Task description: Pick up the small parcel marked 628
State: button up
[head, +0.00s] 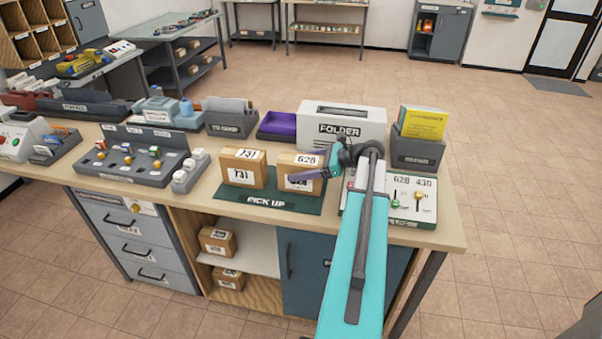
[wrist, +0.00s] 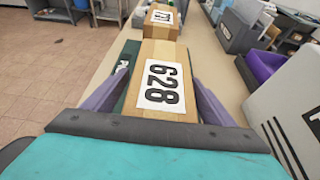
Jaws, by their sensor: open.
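The small parcel marked 628 (head: 300,173) is a brown box with a white label, standing on the dark green PICK UP mat (head: 262,199). In the wrist view the parcel (wrist: 158,100) lies between the two purple fingers of my gripper (wrist: 158,95). My gripper (head: 310,165) is open, with its fingers along the parcel's sides; a gap shows beside the left finger. I cannot tell whether the right finger touches. The parcel marked 731 (head: 243,168) stands to the left on the same mat, and in the wrist view (wrist: 162,20) just beyond 628.
A white FOLDER machine (head: 341,128) stands behind the parcels. A panel with levers marked 628 and 430 (head: 412,200) is to the right. A grey block with white knobs (head: 190,170) is to the left. More boxes (head: 217,241) sit on the shelf below.

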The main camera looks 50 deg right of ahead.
aim_at(300, 159)
dwell(0.4)
jog(key=c, duration=1.6)
jog(key=shift+r, duration=0.15)
jog(key=shift+r+b, duration=0.6)
jog(key=shift+r, duration=0.85)
jog(key=shift+s+a+r, duration=0.15)
jog(key=shift+a, duration=0.15)
jog(key=s+a+b, duration=0.5)
jog(key=s+a, duration=0.3)
jog(key=a, duration=0.1)
jog(key=shift+s+a+r, duration=0.2)
jog(key=shift+s+r, duration=0.05)
jog(key=shift+r, duration=0.2)
jog(key=b, duration=0.6)
jog(key=shift+s+a+r, duration=0.15)
jog(key=shift+s, duration=0.05)
